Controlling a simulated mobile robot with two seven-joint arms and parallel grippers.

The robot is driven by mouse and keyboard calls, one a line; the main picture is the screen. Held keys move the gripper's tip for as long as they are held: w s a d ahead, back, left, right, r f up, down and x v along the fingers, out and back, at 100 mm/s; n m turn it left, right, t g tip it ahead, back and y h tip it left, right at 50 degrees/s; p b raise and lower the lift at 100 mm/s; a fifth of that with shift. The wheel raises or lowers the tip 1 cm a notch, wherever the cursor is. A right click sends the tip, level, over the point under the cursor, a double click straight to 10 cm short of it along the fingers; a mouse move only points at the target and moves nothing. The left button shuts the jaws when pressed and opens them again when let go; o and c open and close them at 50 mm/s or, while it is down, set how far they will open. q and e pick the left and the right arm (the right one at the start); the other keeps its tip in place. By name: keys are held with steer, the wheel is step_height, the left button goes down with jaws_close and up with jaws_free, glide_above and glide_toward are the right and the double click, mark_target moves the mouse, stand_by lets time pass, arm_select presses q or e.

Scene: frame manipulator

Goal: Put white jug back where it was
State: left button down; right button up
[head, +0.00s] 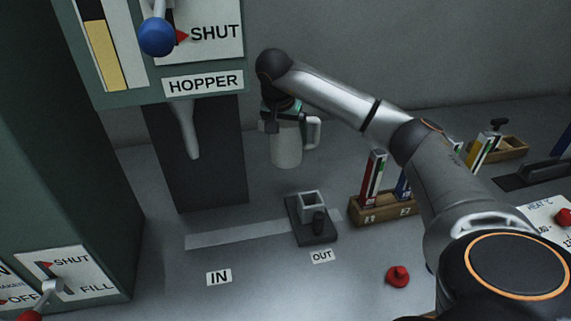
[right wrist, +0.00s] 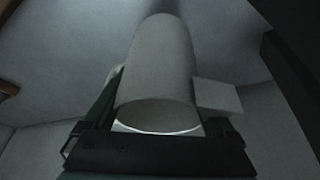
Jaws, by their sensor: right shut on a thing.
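The white jug (head: 286,145) is upright, with its handle on the right, behind the small dark block with the square cup. My right gripper (head: 283,112) comes down from above and is shut on the jug near its top. In the right wrist view the jug (right wrist: 160,75) fills the middle, between the fingers of the gripper (right wrist: 158,135). I cannot tell whether the jug's base touches the surface. My left gripper is not in view.
A green hopper cabinet (head: 170,92) with a spout stands left of the jug. A dark block with a square cup (head: 311,215) sits by the OUT label (head: 322,256). A wooden rack (head: 385,210) and a red knob (head: 398,276) are to the right. The surface around the IN label (head: 219,277) is clear.

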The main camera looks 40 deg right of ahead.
mark_target(281, 131)
steer(key=shift+f, duration=3.6)
steer(key=shift+f, duration=0.15)
steer(key=o, duration=1.4)
steer(key=v, duration=1.2)
